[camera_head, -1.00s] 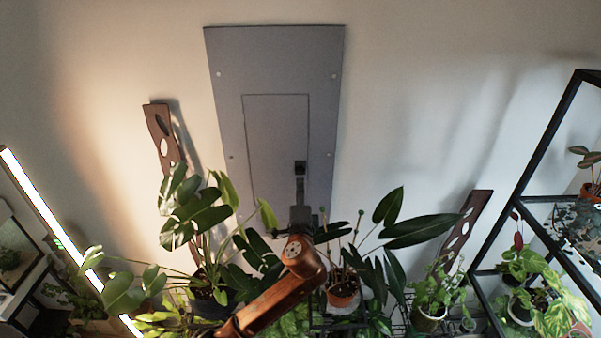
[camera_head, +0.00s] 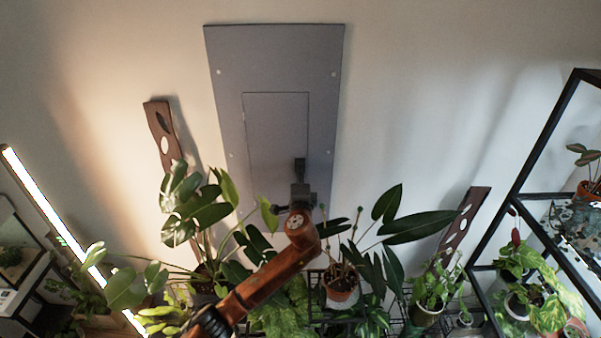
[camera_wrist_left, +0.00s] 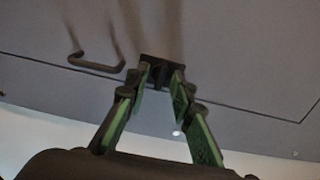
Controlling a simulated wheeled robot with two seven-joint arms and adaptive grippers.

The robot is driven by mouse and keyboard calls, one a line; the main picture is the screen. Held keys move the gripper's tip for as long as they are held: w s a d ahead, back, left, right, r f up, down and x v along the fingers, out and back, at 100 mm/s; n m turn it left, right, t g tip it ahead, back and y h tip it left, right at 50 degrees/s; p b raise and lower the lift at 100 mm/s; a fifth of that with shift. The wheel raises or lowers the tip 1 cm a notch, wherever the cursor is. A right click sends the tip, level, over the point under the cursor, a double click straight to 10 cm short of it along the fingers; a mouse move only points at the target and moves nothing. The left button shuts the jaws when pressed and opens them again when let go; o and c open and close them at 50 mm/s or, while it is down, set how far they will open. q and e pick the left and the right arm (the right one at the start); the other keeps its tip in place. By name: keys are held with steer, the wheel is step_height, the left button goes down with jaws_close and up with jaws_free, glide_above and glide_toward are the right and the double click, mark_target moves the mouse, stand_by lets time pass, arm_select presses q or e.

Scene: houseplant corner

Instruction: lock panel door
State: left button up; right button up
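A grey panel (camera_head: 225,90) is on the wall, with a rectangular door (camera_head: 277,130) outlined in it. The door looks flush with the panel. A dark latch (camera_wrist_left: 161,72) sits by the door's seam in the left wrist view. My left gripper (camera_head: 299,170) is at the door's right edge, covering most of the latch in the head view. Its green-padded fingers (camera_wrist_left: 162,80) stand apart, with tips at or just before the latch; contact is unclear. A dark bar handle (camera_wrist_left: 96,63) is on the door beside the fingers. My right gripper is not in view.
Potted plants (camera_head: 340,285) stand below and in front of the panel, with leaves close to my left arm. A black shelf frame (camera_head: 528,165) stands at the right. A lit tube (camera_head: 50,215) leans at the left. The wall right of the panel is clear.

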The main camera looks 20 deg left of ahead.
arm_select(q)
steer(key=c, duration=0.5)
jaws_close()
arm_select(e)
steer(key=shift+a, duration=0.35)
arm_select(q)
steer(key=shift+f, duration=0.1)
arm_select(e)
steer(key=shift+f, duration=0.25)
arm_select(q)
steer(key=n+b, duration=0.9)
steer(key=n, duration=0.8)
steer(key=shift+d+n+b, duration=0.1)
steer(key=shift+n+b, duration=0.2)
steer(key=shift+n, duration=0.1)
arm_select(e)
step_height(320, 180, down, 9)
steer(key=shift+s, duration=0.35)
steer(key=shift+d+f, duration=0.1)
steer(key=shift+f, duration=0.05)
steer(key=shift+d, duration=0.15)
